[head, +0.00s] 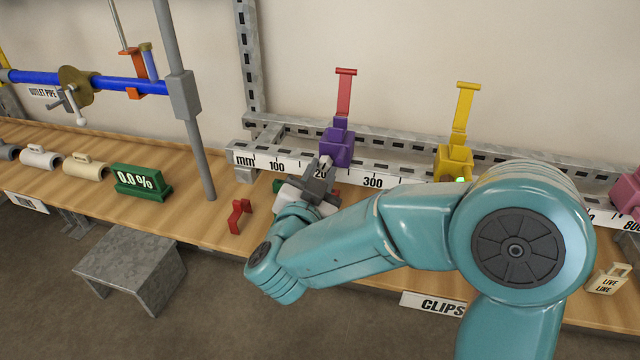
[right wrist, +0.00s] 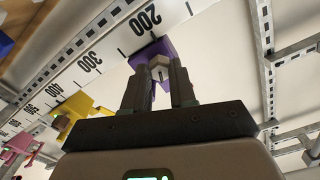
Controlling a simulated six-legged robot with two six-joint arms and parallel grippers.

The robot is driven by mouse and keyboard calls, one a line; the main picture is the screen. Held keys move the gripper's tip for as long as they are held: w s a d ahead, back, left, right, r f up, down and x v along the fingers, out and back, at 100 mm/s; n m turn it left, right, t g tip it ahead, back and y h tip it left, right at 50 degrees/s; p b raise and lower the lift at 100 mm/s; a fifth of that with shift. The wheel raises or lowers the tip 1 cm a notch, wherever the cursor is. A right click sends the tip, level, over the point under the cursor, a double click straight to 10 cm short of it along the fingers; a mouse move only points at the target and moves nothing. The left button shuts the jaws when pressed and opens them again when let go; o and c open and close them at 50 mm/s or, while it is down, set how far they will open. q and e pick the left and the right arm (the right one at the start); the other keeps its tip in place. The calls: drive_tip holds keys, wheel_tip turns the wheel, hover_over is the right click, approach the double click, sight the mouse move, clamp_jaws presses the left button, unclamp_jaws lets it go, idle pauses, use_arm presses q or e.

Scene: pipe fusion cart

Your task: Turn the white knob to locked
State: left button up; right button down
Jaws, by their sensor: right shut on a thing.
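The white knob (right wrist: 158,66) sits on the front of the purple block (right wrist: 150,50). In the right wrist view the two dark fingers of my right gripper (right wrist: 160,82) are on either side of the knob and shut on it. A dark line shows on the knob's face; I cannot read a locked mark. In the head view the purple block (head: 338,149) stands on the ruled rail with a red upright tab (head: 346,92). There my right gripper (head: 324,172) reaches the block's front and hides most of the knob. My left gripper is out of view.
A yellow block (head: 454,161) stands further right on the rail (head: 270,162). A red clip (head: 239,216) lies on the wooden bench left of my right gripper. A green 0.0% display (head: 141,182) and a grey post (head: 196,140) stand further left.

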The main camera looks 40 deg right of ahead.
drive_tip(key=m+b, duration=1.2)
drive_tip(key=b, duration=0.1)
drive_tip(key=shift+f+m, duration=0.2)
drive_tip(key=shift+m, duration=0.2)
drive_tip(key=m+b, duration=1.1)
drive_tip(key=shift+r+m, duration=0.15)
drive_tip(key=shift+m, duration=0.25)
drive_tip(key=shift+r+m+b, duration=0.15)
drive_tip(key=shift+m+b, duration=0.15)
drive_tip(key=shift+m, duration=0.5)
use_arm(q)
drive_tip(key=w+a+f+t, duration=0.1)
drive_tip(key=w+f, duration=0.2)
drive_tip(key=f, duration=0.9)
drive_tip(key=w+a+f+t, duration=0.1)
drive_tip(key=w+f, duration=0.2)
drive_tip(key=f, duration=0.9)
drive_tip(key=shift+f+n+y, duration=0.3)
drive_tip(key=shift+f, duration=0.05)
use_arm(e)
drive_tip(key=shift+r+m, duration=0.1)
drive_tip(key=shift+m, duration=1.5)
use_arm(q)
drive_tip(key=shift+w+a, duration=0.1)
use_arm(e)
drive_tip(key=c, duration=0.9)
unclamp_jaws()
